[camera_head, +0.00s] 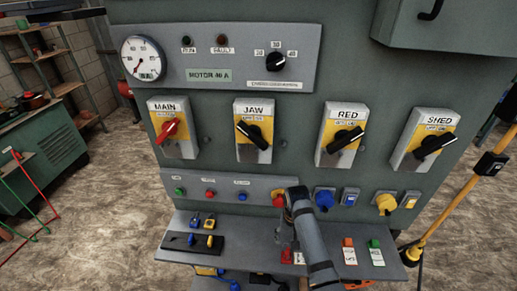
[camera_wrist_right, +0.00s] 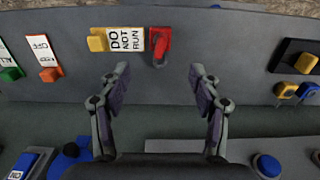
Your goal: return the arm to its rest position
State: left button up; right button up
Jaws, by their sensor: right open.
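My right arm (camera_head: 312,240) rises from the bottom of the head view, in front of the lower panel strip and over the shelf (camera_head: 180,258). In the wrist view my right gripper (camera_wrist_right: 162,73) is open, with nothing between its two fingers. Beyond the fingertips, apart from them, a red padlock-like piece (camera_wrist_right: 160,44) lies beside a white "DO NOT RUN" tag (camera_wrist_right: 125,39) with a yellow end. In the head view the arm partly hides this part of the shelf, and the fingers are hard to make out. My left gripper is not in view.
The upright panel has rotary switches MAIN (camera_head: 172,128), JAW (camera_head: 253,132), RED (camera_head: 342,135) and SHED (camera_head: 424,140). A blue plug (camera_head: 324,199) and yellow plug (camera_head: 386,203) stick out near the arm. Orange (camera_head: 348,250) and green (camera_head: 375,252) tagged pieces lie right of it.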

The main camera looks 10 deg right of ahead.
jog(key=shift+s+d+f, duration=0.15)
jog(key=shift+s, duration=0.1)
jog(key=s+d+r+n+t, duration=0.2)
jog(key=s+r, duration=0.2)
jog(key=s, duration=0.5)
jog(key=s+d+r+n+t, duration=0.2)
jog(key=s+r, duration=0.1)
jog(key=s, duration=0.6)
jog(key=s+d+f+g+h+b, duration=0.1)
jog(key=d+f, duration=0.1)
jog(key=f, duration=1.3)
jog(key=s+d+f+g, duration=0.1)
jog(key=s+f, duration=0.1)
jog(key=f, duration=1.3)
jog(key=s+d+f+b, duration=0.1)
jog(key=s+f, duration=1.4)
jog(key=s, duration=0.2)
jog(key=shift+g, duration=0.4)
jog(key=shift+d, duration=0.1)
